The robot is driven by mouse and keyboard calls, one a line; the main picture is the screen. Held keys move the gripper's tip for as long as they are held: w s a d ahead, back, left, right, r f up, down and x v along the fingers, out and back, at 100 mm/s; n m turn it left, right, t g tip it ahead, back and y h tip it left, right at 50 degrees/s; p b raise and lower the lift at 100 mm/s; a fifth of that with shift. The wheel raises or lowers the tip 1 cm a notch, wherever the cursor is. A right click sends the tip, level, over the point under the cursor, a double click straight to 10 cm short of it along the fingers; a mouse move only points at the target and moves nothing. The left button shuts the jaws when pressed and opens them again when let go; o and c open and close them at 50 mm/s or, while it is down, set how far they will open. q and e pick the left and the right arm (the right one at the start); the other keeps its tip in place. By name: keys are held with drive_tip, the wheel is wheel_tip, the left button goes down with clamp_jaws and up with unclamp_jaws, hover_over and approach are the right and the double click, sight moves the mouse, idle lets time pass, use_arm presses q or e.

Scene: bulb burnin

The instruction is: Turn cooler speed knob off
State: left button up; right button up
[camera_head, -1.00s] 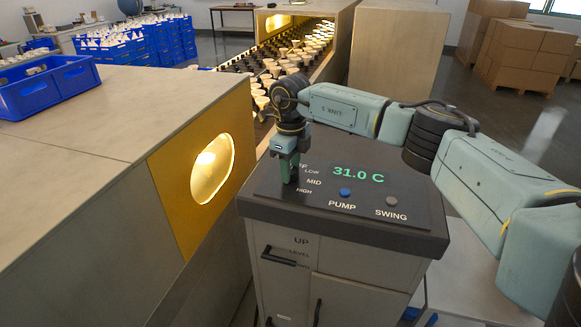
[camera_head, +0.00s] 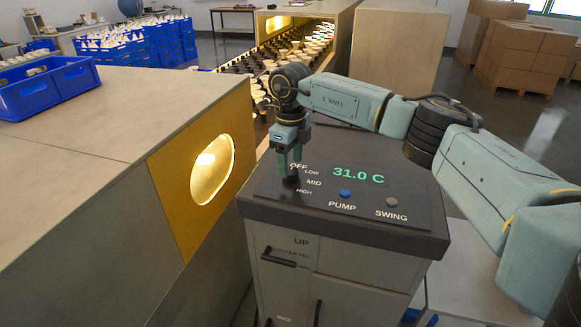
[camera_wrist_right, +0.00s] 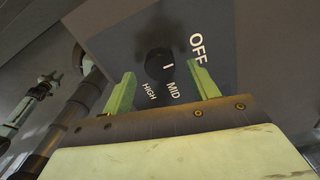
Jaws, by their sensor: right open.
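The cooler's speed knob (camera_head: 290,182) is a small dark dial on the black control panel (camera_head: 325,205), ringed by the labels OFF, LOW, MID and HIGH. In the right wrist view the round black knob (camera_wrist_right: 158,64) shows a short white mark on its right side; the OFF, MID and HIGH labels are readable there, LOW is not. I cannot tell exactly which label the mark meets. My right gripper (camera_head: 290,165) is over the knob. Its green fingers (camera_wrist_right: 163,90) are open and apart, one on each side of the knob, not touching it in this view.
The panel also has a green 31.0 C display (camera_head: 358,175), a blue PUMP button (camera_head: 345,193) and a grey SWING button (camera_head: 392,202). A counter with a lit round window (camera_head: 212,170) stands close on the left, with a blue crate (camera_head: 50,88) on top.

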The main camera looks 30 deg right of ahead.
sight(291, 171)
wheel_tip(291, 171, up, 11)
drive_tip(key=shift+b, duration=0.4)
